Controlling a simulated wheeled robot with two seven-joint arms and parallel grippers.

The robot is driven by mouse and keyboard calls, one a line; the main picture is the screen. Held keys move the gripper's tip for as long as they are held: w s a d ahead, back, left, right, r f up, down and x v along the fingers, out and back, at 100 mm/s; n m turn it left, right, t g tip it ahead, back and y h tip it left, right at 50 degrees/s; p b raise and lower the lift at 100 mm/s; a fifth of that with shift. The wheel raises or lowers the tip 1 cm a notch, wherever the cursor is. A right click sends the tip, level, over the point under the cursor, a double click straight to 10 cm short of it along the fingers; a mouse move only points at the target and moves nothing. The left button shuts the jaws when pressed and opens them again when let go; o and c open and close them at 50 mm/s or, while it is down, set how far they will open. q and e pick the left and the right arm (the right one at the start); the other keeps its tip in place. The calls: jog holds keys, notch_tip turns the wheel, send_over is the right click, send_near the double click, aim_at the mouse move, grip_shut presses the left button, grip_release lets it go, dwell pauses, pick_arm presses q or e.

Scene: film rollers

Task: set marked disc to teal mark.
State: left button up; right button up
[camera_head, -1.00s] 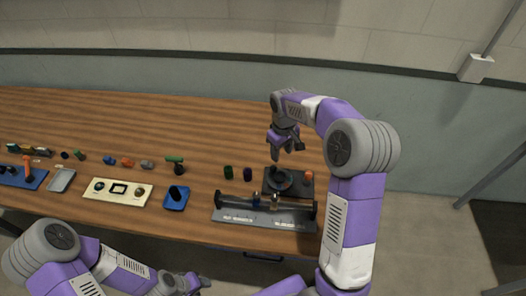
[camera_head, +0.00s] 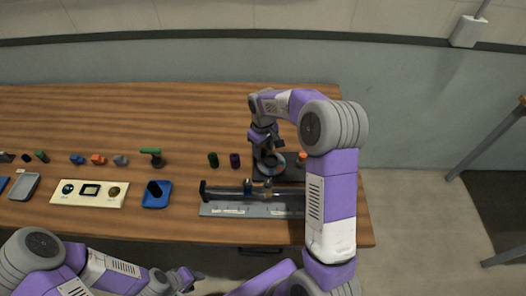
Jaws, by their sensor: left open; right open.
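A dark round disc (camera_head: 277,167) sits on a dark base plate (camera_head: 292,174) at the right part of the table. My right gripper (camera_head: 268,156) is open and points down at the disc, overlapping its left part in the picture. I cannot tell whether the fingers touch it. The marking on the disc and the teal mark are too small to make out. My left gripper (camera_head: 192,280) is open and empty, low in front of the table, away from the disc.
A grey roller rack (camera_head: 225,209) lies in front of the base. An orange knob (camera_head: 302,157) is right of the disc. A blue tray (camera_head: 157,201) and a cream panel (camera_head: 62,197) lie further left.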

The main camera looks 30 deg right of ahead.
jog(key=shift+f, duration=0.65)
grip_shut()
